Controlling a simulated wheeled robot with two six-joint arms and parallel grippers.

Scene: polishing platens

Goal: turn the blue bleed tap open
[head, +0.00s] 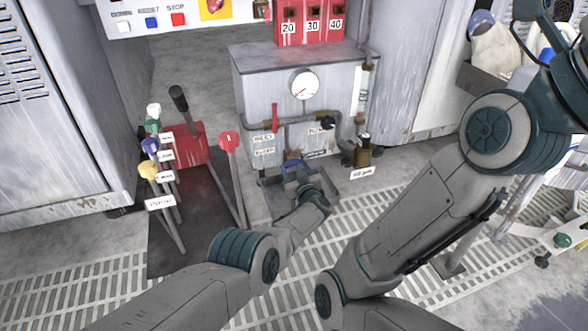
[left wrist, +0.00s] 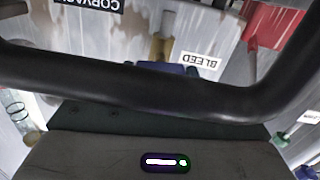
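The blue bleed tap (head: 292,162) is low on the front of the grey pump cabinet (head: 255,85), beside a small label. In the left wrist view the blue tap (left wrist: 168,68) sits at the end of a brass stem, next to an upside-down BLEED label (left wrist: 199,60). My left gripper (head: 290,173) is right in front of the tap and close to it. Its fingers are small and partly hidden in the head view, so I cannot tell whether they touch the tap or how far apart they are. A dark bar crosses the left wrist view and covers the tap's lower part. My right gripper is out of view.
Pipes and a gauge (head: 304,85) are above the tap. A red-topped lever (head: 229,142) and several coloured levers stand to the left. A brass fitting (head: 363,152) is to the right. My right arm fills the right side. Open grating floor (head: 100,250) lies in front.

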